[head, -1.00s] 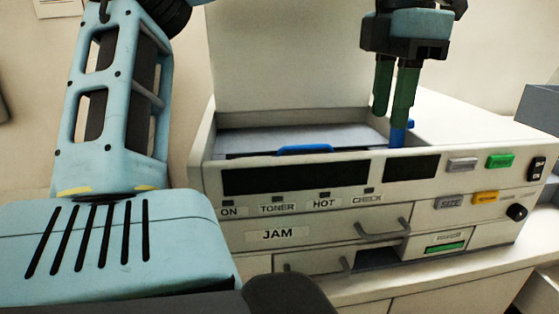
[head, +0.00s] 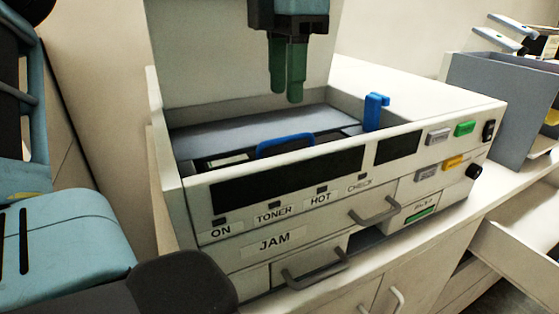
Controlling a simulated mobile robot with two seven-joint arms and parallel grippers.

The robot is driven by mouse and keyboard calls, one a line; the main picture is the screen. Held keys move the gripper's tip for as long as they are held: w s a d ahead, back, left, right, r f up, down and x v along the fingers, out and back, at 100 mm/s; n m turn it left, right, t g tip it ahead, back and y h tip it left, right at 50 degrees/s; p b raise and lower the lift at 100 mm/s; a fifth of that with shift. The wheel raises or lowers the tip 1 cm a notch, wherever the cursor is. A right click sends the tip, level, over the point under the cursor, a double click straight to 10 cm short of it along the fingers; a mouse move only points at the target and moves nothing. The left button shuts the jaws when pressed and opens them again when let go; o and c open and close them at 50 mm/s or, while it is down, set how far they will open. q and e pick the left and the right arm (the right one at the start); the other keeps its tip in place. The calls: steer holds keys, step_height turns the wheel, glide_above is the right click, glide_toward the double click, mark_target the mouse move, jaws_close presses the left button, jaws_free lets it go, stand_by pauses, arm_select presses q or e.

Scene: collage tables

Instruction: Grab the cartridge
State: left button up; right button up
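The cartridge sits inside the open top of the white printer (head: 200,182); little more than its blue handle (head: 285,141) shows above the front wall, and most of its body is hidden. A blue lever (head: 374,111) stands upright at the right end of the opening. My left gripper (head: 287,95) hangs from the top of the view with its green fingers pointing down, above and behind the blue handle. One fingertip shows lower than the other, and the fingers look apart, with nothing between them. My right gripper is not in view.
The printer's raised lid (head: 200,50) stands behind the opening. A grey bin (head: 500,95) holding items stands at the right. An open drawer (head: 515,255) juts out below it. Parts of my own arm fill the left and lower left.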

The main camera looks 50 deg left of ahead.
arm_select(q)
steer(key=shift+w+a+f+p, duration=0.1)
steer(key=shift+f+p, duration=0.15)
steer(key=shift+f, duration=1.55)
steer(key=shift+w+f+p, duration=0.1)
steer(key=shift+f+p, duration=0.15)
steer(key=shift+f, duration=1.5)
jaws_close()
steer(key=shift+r, duration=0.1)
